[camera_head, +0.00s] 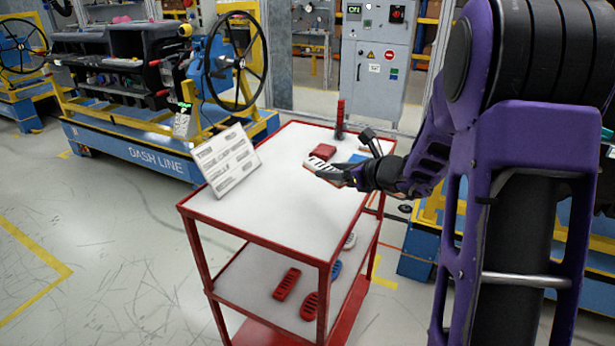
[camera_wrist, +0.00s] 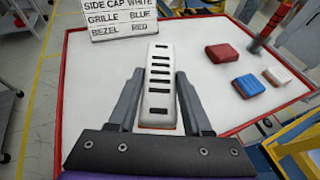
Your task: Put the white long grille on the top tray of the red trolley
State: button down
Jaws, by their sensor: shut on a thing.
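The white long grille (camera_wrist: 159,72), with a row of dark slots, lies between the two fingers of my gripper (camera_wrist: 158,88) in the wrist view. My gripper is shut on its sides. In the head view, my gripper (camera_head: 338,175) and the grille (camera_head: 315,164) are over the right part of the trolley's top tray (camera_head: 280,206). The grille's far end points away from my wrist. I cannot tell whether the grille touches the tray. The red trolley's rim (camera_wrist: 66,105) also shows in the wrist view.
On the tray stand a red block (camera_wrist: 222,53), a blue block (camera_wrist: 248,86), a white block (camera_wrist: 278,75), a red upright piece (camera_head: 340,113) and a sign (camera_head: 228,160). The near tray area is clear. The lower shelf holds several parts, including a red slotted one (camera_head: 287,284).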

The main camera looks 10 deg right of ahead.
aim_at(331, 211)
notch_tip(331, 211, down, 9)
jog(key=shift+f+b, duration=0.1)
jog(key=shift+b, duration=0.75)
jog(key=shift+f, duration=0.2)
jog(key=shift+c, duration=1.7)
grip_release()
jog(key=shift+r, duration=0.1)
